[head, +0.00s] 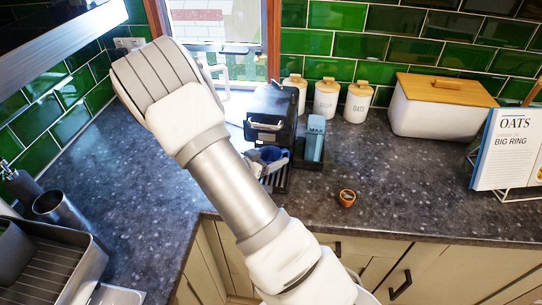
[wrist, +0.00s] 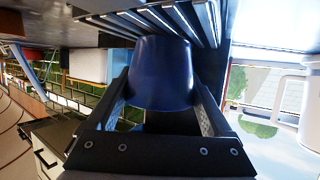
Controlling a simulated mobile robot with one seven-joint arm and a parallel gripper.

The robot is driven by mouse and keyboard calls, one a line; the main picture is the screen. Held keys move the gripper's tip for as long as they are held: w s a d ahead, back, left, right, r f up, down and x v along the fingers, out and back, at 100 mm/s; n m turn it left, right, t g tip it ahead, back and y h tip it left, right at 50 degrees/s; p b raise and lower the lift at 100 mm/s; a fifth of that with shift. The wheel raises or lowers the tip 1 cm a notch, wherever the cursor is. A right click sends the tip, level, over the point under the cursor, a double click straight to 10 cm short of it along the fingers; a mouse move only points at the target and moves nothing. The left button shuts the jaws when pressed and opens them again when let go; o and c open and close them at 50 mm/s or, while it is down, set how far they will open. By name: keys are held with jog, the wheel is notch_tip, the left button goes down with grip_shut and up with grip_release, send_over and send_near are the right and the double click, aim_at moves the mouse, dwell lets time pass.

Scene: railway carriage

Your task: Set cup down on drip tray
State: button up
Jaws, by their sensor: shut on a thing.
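A dark blue cup (wrist: 160,72) sits between the two fingers of my gripper (wrist: 160,98), which is shut on it. In the wrist view the picture is turned over, and the slatted drip tray (wrist: 205,18) shows along the top, right by the cup's end. I cannot tell whether the cup touches the slats. In the head view the cup (head: 270,154) is a small blue patch in front of the black coffee machine (head: 268,112), above the drip tray (head: 277,182). My arm hides much of the gripper there.
A blue-grey container marked MAX (head: 315,138) stands close right of the cup. Several white canisters (head: 326,98) stand behind it. A small orange-brown pot (head: 346,197) sits on the dark counter (head: 400,180), with clear counter around it. A window lies behind the machine.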

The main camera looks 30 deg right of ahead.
jog(key=shift+f, duration=0.1)
jog(key=o, duration=1.3)
jog(key=v, duration=1.7)
jog(key=shift+a, duration=0.2)
grip_shut()
jog(key=shift+w, duration=0.15)
